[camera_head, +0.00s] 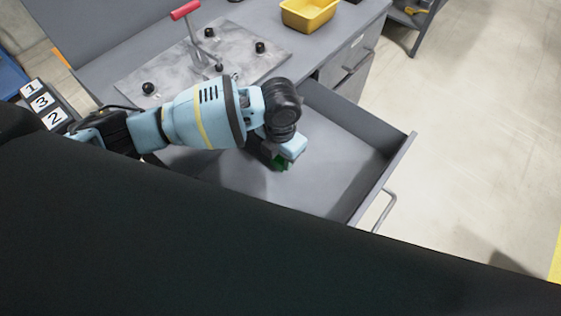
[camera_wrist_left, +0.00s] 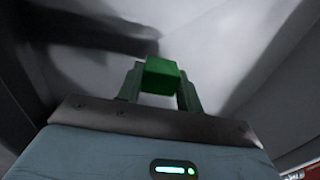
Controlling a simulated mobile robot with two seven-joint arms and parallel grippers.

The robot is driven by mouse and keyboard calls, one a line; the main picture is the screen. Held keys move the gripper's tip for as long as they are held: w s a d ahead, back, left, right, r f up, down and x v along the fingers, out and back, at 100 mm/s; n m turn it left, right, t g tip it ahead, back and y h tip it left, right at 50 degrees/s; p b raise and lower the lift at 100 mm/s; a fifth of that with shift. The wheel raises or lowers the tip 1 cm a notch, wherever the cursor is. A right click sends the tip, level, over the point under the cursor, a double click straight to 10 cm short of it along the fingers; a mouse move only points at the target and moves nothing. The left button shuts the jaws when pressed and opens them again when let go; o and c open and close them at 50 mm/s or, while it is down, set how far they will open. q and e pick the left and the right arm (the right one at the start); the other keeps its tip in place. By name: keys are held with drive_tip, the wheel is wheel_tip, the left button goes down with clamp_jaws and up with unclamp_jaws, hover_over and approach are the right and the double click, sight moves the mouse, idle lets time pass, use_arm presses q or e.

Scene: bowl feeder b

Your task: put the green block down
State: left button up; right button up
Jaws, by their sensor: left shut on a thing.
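The green block (camera_wrist_left: 161,75) shows in the left wrist view between the two fingers of my left gripper (camera_wrist_left: 160,88), which is shut on it. In the head view the block (camera_head: 281,163) is a small green patch at the tip of my left gripper (camera_head: 280,160), partly covered by the hand. Both are over the open grey drawer (camera_head: 330,150). I cannot tell whether the block touches the drawer floor. My right gripper is not in view.
A metal plate (camera_head: 180,72) with black knobs and a red-handled clamp (camera_head: 186,10) lies on the workbench. A yellow bin (camera_head: 309,13) stands behind the drawer. The drawer floor to the right of the gripper is bare. Numbered blocks (camera_head: 42,103) are at left.

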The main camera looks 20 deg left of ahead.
sight(280, 164)
use_arm(q)
drive_tip(key=shift+f, duration=1.85)
drive_tip(key=shift+f, duration=0.2)
drive_tip(key=o, duration=1.1)
drive_tip(key=shift+r, duration=0.1)
wheel_tip(280, 164, up, 12)
drive_tip(key=shift+r+p, duration=0.1)
drive_tip(key=shift+p, duration=0.3)
